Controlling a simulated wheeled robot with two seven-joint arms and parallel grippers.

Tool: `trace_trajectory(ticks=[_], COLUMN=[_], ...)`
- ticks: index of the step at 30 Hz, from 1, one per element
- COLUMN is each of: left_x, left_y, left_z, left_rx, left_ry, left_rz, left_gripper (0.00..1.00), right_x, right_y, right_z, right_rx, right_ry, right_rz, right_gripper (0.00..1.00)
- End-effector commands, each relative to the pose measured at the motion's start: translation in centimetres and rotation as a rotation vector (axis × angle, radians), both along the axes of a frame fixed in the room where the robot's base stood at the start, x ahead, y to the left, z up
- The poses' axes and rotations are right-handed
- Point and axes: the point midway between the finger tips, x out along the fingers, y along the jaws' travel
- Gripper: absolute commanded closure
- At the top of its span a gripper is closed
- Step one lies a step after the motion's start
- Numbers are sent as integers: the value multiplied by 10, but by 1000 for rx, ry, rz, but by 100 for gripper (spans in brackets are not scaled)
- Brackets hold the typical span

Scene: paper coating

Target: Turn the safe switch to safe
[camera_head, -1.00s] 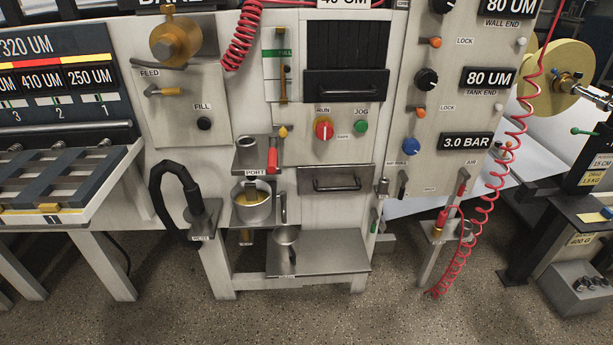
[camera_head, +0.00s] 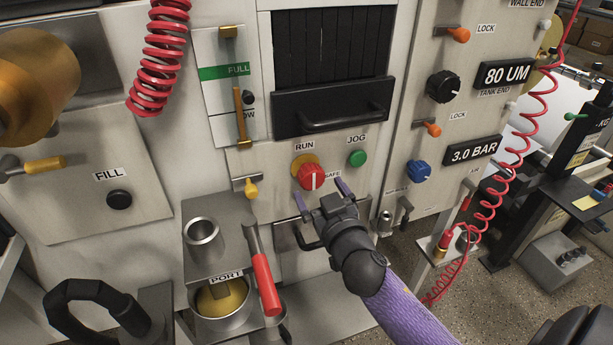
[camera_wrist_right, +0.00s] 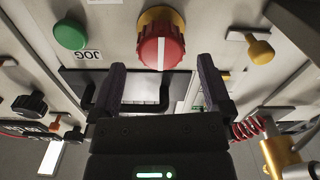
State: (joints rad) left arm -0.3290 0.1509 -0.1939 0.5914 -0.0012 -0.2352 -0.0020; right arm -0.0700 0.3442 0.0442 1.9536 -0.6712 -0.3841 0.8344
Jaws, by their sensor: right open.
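The safe switch is a red knob (camera_head: 312,177) with a white line, on a yellow round base. It sits on the panel between the RUN label above left and the SAFE label at its right, and its white line stands about upright, toward RUN rather than SAFE. My right gripper (camera_head: 322,199) is open just below and in front of the knob, its purple fingers spread and apart from it. In the right wrist view the knob (camera_wrist_right: 161,48) stands ahead, between and beyond the two fingertips (camera_wrist_right: 161,75). My left gripper is not in view.
A green JOG button (camera_head: 357,158) is right of the knob. A yellow-tipped lever (camera_head: 250,188) is at its left. A drawer handle (camera_head: 331,117) juts out above. A blue knob (camera_head: 418,171) is further right.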

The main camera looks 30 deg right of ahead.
Motion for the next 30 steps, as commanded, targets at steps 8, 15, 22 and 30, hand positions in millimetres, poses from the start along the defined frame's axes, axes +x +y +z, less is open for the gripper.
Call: trace_trajectory(ticks=[8, 15, 22, 30], left_x=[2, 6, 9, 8], left_y=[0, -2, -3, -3], left_z=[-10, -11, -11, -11], left_rx=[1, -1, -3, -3], left_ry=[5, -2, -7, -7], left_rz=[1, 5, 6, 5], left_gripper=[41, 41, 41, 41], right_x=[41, 45, 45, 45], right_y=[-9, -11, -10, -10], right_z=[-2, -1, -1, -1], right_rx=[0, 0, 0, 0], right_ry=[1, 2, 2, 2], right_rz=[1, 1, 1, 1], right_gripper=[0, 0, 32, 86])
